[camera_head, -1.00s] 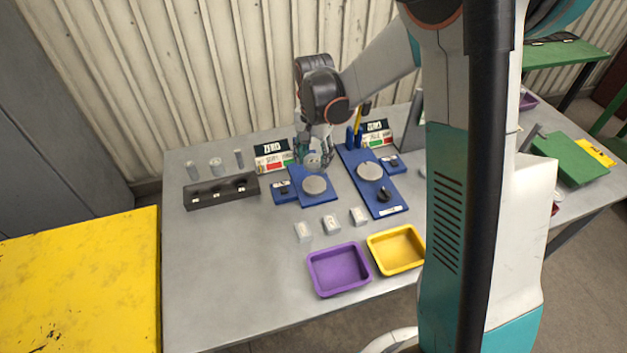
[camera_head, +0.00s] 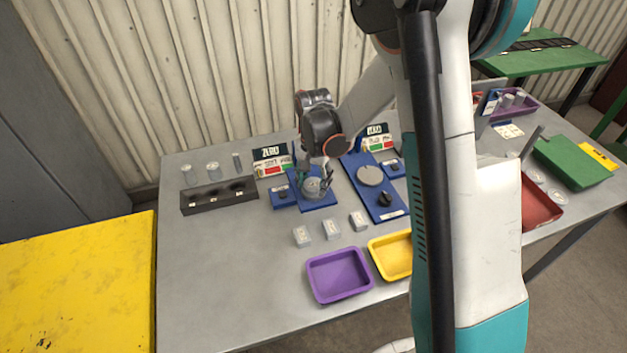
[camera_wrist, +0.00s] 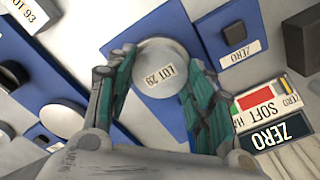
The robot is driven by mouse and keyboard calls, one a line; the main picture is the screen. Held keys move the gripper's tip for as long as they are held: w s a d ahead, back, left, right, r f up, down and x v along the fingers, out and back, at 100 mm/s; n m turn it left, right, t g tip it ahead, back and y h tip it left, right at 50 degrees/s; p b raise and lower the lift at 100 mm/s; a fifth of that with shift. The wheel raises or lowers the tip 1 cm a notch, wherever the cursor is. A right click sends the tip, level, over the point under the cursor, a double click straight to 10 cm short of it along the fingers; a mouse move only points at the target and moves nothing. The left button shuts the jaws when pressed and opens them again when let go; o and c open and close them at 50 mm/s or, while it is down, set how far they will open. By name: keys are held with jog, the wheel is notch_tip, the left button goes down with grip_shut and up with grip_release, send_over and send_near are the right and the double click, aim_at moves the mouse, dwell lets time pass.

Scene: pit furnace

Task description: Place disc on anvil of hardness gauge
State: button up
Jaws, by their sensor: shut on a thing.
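A pale grey disc marked LOT 29 (camera_wrist: 160,70) is between the two green-padded fingers of my gripper (camera_wrist: 160,88), which is shut on it. In the head view my gripper (camera_head: 317,186) is low over the left blue gauge base (camera_head: 328,202), at its round anvil. The disc and fingers cover that anvil, and I cannot tell whether the disc touches it. The sign reading ZERO and SOFT (camera_head: 272,160) stands behind this base; it also shows in the wrist view (camera_wrist: 270,108). A second blue base (camera_head: 384,210) to the right has a bare round grey plate (camera_head: 370,175).
Small pale boxes (camera_head: 331,229) stand in front of the gauges, with a purple tray (camera_head: 312,275) and yellow tray (camera_head: 380,270) nearer. A black slotted block (camera_head: 218,197) and small cylinders (camera_head: 213,169) are left. The table's left front is clear.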

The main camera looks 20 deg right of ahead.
aim_at(314, 184)
jog(key=o, duration=1.4)
jog(key=shift+f, duration=0.1)
jog(key=shift+c, duration=0.2)
notch_tip(314, 184, up, 13)
jog(key=p, duration=0.4)
jog(key=s+r+n+t, duration=0.3)
jog(key=s+r+n, duration=0.1)
jog(key=s+r, duration=0.65)
jog(key=s+r+n+t, duration=0.2)
jog(key=s+n+t, duration=0.2)
jog(key=s, duration=0.8)
jog(key=shift+s+n, duration=0.25)
jog(key=shift+n, duration=0.25)
